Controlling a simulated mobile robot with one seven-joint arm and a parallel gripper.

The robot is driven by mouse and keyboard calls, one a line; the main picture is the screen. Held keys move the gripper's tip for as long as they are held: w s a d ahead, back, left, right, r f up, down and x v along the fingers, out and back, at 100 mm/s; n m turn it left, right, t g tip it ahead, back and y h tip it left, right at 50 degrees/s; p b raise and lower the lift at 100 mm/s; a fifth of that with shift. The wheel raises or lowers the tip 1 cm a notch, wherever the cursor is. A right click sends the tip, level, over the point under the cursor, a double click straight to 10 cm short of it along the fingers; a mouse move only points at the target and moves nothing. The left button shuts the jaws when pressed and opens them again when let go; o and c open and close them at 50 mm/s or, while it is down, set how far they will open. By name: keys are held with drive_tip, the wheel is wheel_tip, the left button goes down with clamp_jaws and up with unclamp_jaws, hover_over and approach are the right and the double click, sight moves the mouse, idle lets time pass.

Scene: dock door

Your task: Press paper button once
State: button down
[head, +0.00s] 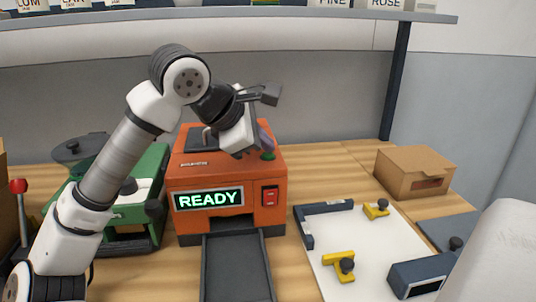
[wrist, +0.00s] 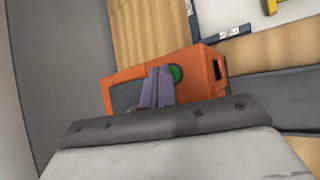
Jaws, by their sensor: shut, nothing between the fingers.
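An orange machine (head: 228,185) stands on the wooden bench with a lit READY display (head: 208,199) and a red switch (head: 269,196) on its front. A round green button (head: 268,156) is on its top near the right side; no label on it is readable. My gripper (head: 265,142) is shut and empty, pointing down over the machine's top beside the green button. In the wrist view the purple-grey fingers (wrist: 157,88) are together, right next to the green button (wrist: 176,74). I cannot tell whether they touch it.
A green machine (head: 150,195) stands to the left, partly behind my arm. A dark tray (head: 236,268) extends from the orange machine's front. To the right are a white board (head: 322,262) with yellow clamps (head: 340,265) and a cardboard box (head: 415,172). A shelf (head: 300,14) spans above.

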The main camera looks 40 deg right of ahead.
drive_tip(key=shift+f, duration=0.3)
drive_tip(key=shift+r, duration=0.1)
idle(0.3)
drive_tip(key=shift+r+p, duration=0.35)
drive_tip(key=shift+r, duration=0.4)
wheel_tip(320, 180, up, 5)
drive_tip(key=p, duration=0.3)
drive_tip(key=shift+p, duration=0.3)
drive_tip(key=shift+s+f, duration=0.1)
idle(0.5)
